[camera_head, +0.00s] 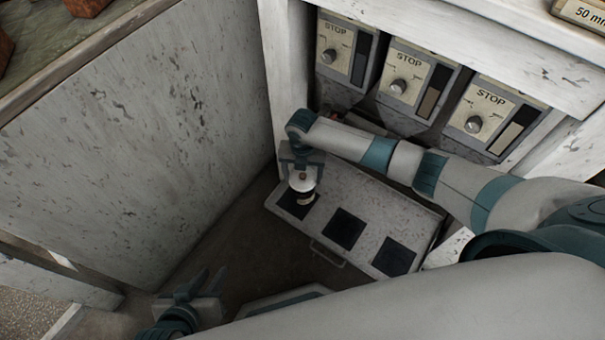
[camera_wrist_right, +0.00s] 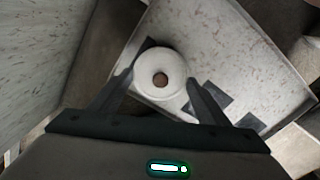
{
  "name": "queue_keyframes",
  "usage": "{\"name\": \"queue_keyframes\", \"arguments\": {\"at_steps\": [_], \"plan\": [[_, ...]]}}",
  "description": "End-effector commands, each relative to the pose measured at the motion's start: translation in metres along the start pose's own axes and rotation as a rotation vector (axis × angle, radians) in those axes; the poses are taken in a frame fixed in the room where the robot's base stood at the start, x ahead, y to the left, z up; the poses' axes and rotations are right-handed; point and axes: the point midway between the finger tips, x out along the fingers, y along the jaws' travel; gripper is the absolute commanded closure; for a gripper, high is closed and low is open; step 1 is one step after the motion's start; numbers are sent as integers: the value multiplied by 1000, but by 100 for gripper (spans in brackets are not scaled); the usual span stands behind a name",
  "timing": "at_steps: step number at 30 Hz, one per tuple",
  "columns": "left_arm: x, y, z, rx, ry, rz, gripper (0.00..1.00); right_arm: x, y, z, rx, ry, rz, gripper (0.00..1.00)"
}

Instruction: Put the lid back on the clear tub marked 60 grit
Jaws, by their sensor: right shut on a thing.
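My right gripper (camera_head: 301,172) is shut on a round white lid (camera_head: 303,182) with a brown centre. In the right wrist view the lid (camera_wrist_right: 160,76) sits between the two fingers of my right gripper (camera_wrist_right: 160,88). A small pale thing (camera_head: 305,201) shows just below the lid, over the far-left dark square. It may be the tub, but no marking is readable, and I cannot tell whether the lid touches it. My left gripper (camera_head: 196,288) is low at the left, empty, with its fingers apart.
A speckled pale drawer-like panel (camera_head: 372,196) carries dark squares (camera_head: 344,229) and a front handle (camera_head: 327,254). Behind it stand several units with STOP dials (camera_head: 408,72). A scuffed white wall (camera_head: 140,130) closes off the left. Dark floor (camera_head: 215,235) lies open between.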

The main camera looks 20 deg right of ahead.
Motion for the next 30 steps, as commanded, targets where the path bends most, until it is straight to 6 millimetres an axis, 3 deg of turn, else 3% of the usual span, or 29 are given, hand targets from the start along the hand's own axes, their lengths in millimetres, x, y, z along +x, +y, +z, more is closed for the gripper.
{"name": "queue_keyframes", "arguments": {"at_steps": [30], "plan": [[-5,0,-6,-2,4,-2,74,0,0,0,0,0,0,51]]}}
